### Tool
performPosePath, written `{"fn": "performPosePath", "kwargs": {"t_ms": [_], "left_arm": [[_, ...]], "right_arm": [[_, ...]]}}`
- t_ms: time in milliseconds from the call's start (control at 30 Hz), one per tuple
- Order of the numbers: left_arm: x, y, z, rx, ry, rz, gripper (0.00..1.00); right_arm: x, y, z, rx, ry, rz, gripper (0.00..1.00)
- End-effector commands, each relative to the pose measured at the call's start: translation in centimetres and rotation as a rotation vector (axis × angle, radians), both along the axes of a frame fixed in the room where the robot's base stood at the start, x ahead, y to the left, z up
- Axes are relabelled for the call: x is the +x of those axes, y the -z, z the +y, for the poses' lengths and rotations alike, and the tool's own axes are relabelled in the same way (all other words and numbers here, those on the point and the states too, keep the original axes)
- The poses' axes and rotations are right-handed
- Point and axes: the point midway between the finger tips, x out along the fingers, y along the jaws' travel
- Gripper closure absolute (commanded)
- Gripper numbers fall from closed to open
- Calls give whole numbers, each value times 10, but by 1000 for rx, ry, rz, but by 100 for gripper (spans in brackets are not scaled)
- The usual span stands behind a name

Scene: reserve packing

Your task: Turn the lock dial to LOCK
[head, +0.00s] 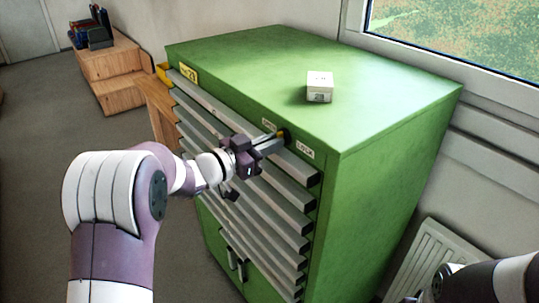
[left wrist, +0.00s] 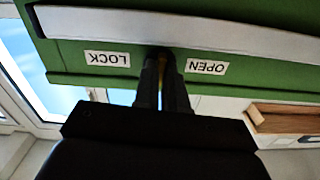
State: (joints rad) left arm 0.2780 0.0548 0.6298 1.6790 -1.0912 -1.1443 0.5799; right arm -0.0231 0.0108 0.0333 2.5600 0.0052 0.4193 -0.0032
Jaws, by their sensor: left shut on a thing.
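The lock dial (head: 285,136) is a small dark knob with a yellow part, on the upper front edge of the green cabinet (head: 400,150). The LOCK label (head: 305,150) is to its right and the OPEN label (head: 269,124) to its left. My left gripper (head: 276,141) is shut on the dial. In the left wrist view its fingers (left wrist: 167,75) meet the panel between the upside-down LOCK (left wrist: 107,58) and OPEN (left wrist: 207,67) labels. The fingers mostly hide the dial, so I cannot tell where it points.
A small white box (head: 320,87) stands on the cabinet top. Several shallow drawers with grey fronts (head: 262,200) run below the dial and look closed. A wooden step shelf (head: 108,75) with books is at the back left. A radiator (head: 428,262) and window are on the right.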

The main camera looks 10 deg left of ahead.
Motion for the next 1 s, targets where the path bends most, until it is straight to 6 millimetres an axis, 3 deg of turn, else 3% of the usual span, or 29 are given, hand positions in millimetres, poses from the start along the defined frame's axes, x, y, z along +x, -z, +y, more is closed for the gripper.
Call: {"fn": "performPosePath", "kwargs": {"t_ms": [33,500,1000], "left_arm": [[0,7,0,34,1,-28,100],[0,5,0,362,-1,-285,100],[1,1,1,543,0,-423,100]], "right_arm": [[0,13,0,0,0,0,4],[0,65,0,0,0,0,4],[0,90,0,0,0,0,4]]}}
